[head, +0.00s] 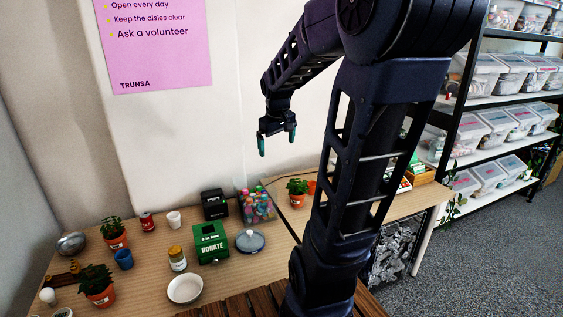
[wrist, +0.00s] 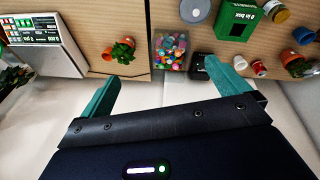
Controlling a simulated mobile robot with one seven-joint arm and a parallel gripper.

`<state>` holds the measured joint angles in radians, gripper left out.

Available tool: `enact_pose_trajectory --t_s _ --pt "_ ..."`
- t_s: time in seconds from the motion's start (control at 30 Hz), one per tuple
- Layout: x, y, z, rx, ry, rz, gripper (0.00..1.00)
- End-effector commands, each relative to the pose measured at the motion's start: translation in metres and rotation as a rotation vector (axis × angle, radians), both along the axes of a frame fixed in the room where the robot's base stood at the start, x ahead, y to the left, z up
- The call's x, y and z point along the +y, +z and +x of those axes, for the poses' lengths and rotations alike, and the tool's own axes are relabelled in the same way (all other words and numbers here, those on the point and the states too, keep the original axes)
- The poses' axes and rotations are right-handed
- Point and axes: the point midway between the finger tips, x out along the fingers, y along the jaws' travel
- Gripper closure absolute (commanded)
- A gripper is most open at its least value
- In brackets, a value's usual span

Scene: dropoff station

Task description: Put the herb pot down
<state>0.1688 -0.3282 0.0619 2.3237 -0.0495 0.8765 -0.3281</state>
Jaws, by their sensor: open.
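My gripper (head: 277,138) is open and empty, raised in front of the wall above the back of the table. In the wrist view its teal fingers (wrist: 163,75) are wide apart with nothing between them. A herb pot (head: 297,189), terracotta with green leaves, stands upright on the right-hand table section, below my gripper and apart from it. It also shows in the wrist view (wrist: 122,51), beyond the left finger. Two similar herb pots stand at the left of the table, one farther back (head: 115,236) and one nearer (head: 98,291).
A clear bin of colourful items (head: 257,207) stands left of the right-hand pot. A green donate box (head: 211,245), black box (head: 214,204), jar (head: 177,260), white bowl (head: 185,289) and blue cup (head: 124,260) crowd the left section. Shelves with lidded bins (head: 497,130) stand at right.

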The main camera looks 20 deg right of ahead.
Motion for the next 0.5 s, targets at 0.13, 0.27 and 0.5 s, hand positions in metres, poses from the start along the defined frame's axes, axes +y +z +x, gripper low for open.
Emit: enact_pose_trajectory --t_s 0.13,0.27,0.5 --pt "0.016 0.012 -0.041 -0.045 -0.053 0.029 0.0" --pt "0.028 0.016 -0.075 -0.079 -0.102 0.062 0.0" --pt "0.043 0.015 -0.129 -0.13 -0.178 0.128 0.0"
